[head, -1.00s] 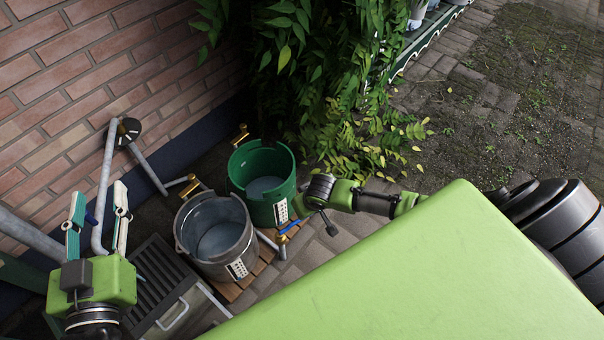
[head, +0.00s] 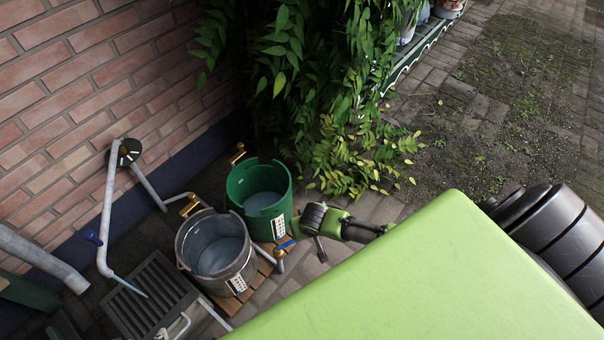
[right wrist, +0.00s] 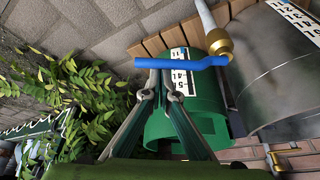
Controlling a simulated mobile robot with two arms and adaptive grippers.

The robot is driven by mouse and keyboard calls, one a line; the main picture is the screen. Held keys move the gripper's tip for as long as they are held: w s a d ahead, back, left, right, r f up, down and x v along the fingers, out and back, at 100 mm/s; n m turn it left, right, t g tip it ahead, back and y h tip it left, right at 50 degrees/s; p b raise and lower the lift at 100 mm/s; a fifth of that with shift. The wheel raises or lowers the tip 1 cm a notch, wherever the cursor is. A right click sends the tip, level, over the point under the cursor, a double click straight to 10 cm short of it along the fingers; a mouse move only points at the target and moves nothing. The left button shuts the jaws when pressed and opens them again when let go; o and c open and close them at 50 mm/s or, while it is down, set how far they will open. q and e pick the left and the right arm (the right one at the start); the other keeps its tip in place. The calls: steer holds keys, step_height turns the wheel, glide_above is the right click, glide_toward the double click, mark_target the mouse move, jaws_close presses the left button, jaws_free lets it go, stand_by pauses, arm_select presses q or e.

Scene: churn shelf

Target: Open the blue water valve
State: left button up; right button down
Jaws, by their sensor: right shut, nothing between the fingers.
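A bright blue lever handle (head: 287,244) sits on a brass valve at the front right of the buckets. In the right wrist view the blue lever (right wrist: 185,63) lies across the picture, with its brass fitting (right wrist: 220,45) at its right end. My right gripper (right wrist: 160,74) is shut and empty, fingertips just by the lever's left part; I cannot tell whether they touch. In the head view, my right gripper (head: 320,252) is right of the lever. My left gripper is out of view.
A metal bucket (head: 205,278) and a green bucket (head: 233,187) stand on wooden slats. A grate (head: 150,300) lies below the pipe's end, with a thin pale-blue streak over it. Leaves hang at the brick wall (head: 80,70). The paving at right is clear.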

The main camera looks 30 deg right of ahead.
steer(key=shift+s+a+r+m+p, duration=0.1)
steer(key=shift+s+m+p, duration=0.2)
steer(key=shift+p, duration=0.1)
arm_select(q)
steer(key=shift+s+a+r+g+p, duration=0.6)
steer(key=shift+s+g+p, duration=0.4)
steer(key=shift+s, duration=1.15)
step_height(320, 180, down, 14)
steer(key=p, duration=0.3)
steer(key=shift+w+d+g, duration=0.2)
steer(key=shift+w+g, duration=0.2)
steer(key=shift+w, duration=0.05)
arm_select(e)
steer(key=s+a+m+g+h, duration=0.2)
steer(key=s+a+m, duration=0.3)
steer(key=m, duration=0.5)
steer(key=shift+s+h, duration=0.4)
steer(key=shift+s, duration=0.65)
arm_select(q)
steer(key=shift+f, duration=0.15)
arm_select(e)
steer(key=shift+a, duration=0.15)
